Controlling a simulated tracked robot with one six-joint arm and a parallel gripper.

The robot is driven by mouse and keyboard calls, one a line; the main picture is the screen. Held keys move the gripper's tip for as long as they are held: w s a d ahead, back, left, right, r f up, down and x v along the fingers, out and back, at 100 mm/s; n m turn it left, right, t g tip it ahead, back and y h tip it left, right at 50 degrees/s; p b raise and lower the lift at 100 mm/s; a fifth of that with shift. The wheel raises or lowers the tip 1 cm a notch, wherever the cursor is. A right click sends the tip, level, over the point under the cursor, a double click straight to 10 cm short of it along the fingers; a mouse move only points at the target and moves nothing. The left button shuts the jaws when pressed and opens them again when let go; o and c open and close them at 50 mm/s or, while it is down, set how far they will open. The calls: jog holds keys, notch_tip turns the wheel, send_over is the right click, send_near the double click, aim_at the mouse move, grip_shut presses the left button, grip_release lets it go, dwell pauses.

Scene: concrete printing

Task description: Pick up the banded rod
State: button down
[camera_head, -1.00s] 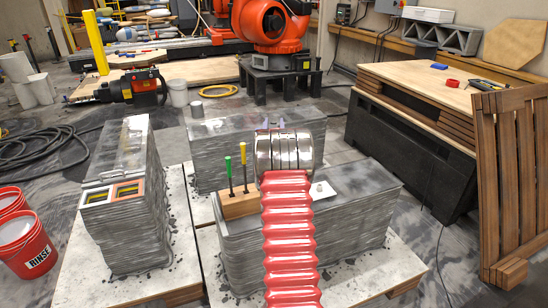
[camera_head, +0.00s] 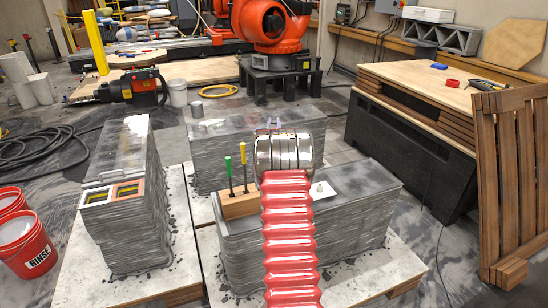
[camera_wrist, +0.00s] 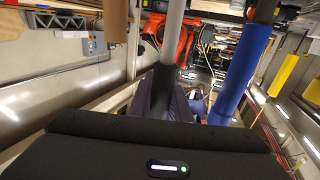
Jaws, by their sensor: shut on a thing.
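My gripper (camera_wrist: 170,78) shows in the wrist view as dark fingers ahead of the black palm. It is shut on a plain grey rod (camera_wrist: 173,35), which runs up out of the picture. I see no bands on the part that shows. A thick blue cylinder with a dark upper part (camera_wrist: 240,70) stands to its right, apart from the fingers. In the head view my silver wrist hides most of the gripper and whatever it holds. A wooden block (camera_head: 240,204) beside the wrist holds a green-topped rod (camera_head: 229,175) and a yellow-topped rod (camera_head: 244,165).
The block sits on a grey layered concrete piece (camera_head: 340,220). Another such piece (camera_head: 225,150) stands behind it and a third (camera_head: 130,205) to the left. Red buckets (camera_head: 27,245) are at the far left. A slatted wooden panel (camera_head: 515,180) leans at the right.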

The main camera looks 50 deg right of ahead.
jog(key=shift+r, duration=0.15)
notch_tip(320, 180, up, 10)
dwell(0.7)
dwell(0.6)
